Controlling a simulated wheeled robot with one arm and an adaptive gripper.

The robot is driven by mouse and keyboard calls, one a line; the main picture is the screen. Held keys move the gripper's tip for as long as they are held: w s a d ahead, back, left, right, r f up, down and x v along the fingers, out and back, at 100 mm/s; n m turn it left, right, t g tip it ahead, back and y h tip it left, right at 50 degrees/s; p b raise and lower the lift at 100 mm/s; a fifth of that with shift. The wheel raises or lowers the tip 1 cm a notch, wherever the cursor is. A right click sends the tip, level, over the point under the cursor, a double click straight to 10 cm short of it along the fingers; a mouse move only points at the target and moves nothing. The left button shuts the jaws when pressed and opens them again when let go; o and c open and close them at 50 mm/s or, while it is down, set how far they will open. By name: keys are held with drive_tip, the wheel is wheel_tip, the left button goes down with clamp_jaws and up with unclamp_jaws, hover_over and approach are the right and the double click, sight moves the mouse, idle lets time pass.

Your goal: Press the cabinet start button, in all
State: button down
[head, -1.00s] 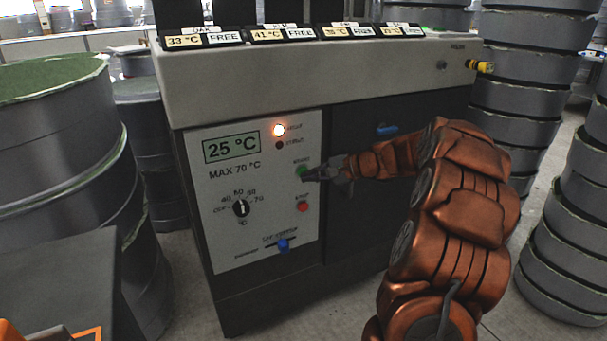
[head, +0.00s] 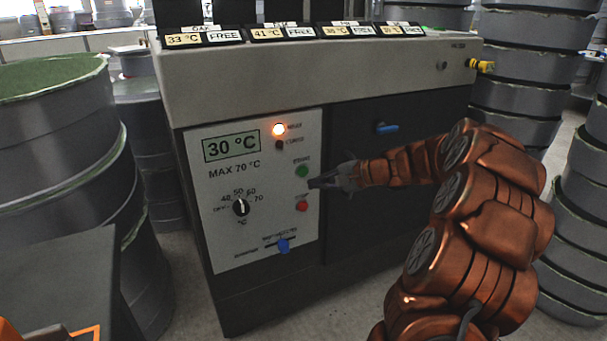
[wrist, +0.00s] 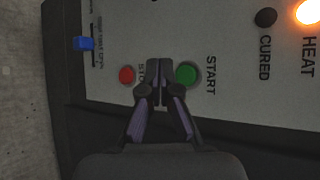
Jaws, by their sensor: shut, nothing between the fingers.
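The cabinet (head: 260,310) has a white control panel (head: 222,185) on its front. The green START button (head: 302,171) is in plain sight on the panel's right side, above the red STOP button (head: 302,206). Both also show in the wrist view, START (wrist: 187,75) right of the fingers and STOP (wrist: 127,75) left. My gripper (head: 312,184) is shut and empty, its tips in front of the panel between the two buttons. I cannot tell how far the tips are from the panel. The display (head: 231,146) reads 30 °C, and the orange HEAT lamp (head: 279,129) is lit.
The CURED lamp (head: 280,145) is dark. A dial (head: 240,208) and a blue slider (head: 283,245) sit lower on the panel. Stacked grey moulds stand left (head: 60,150) and right (head: 520,95) of the cabinet. A dark surface (head: 60,260) is at lower left.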

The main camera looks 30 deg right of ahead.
drive_tip(key=shift+s, duration=0.95)
drive_tip(key=s+a+r+n+g+p, duration=0.3)
drive_tip(key=s+a+r+p, duration=0.25)
drive_tip(key=a, duration=0.35)
drive_tip(key=s+a+r+n+g+p, duration=0.3)
drive_tip(key=s+a+r+p, duration=0.15)
drive_tip(key=a+p, duration=0.3)
drive_tip(key=s+a+r+n+g+p, duration=0.3)
drive_tip(key=s+a+r+p, duration=0.25)
drive_tip(key=a, duration=0.45)
drive_tip(key=s+d+r+n+g+h+p, duration=0.1)
drive_tip(key=s+r+n+h+p, duration=0.1)
drive_tip(key=s+r+p, duration=0.4)
drive_tip(key=s+d+r+n+g+h+p, duration=0.1)
drive_tip(key=s+r+h+p, duration=0.4)
drive_tip(key=s+p, duration=0.7)
wheel_tip(320, 180, up, 2)
drive_tip(key=s+n+g, duration=0.1)
drive_tip(key=s+n, duration=0.1)
drive_tip(key=shift+r+n, duration=0.2)
drive_tip(key=shift+n, duration=0.1)
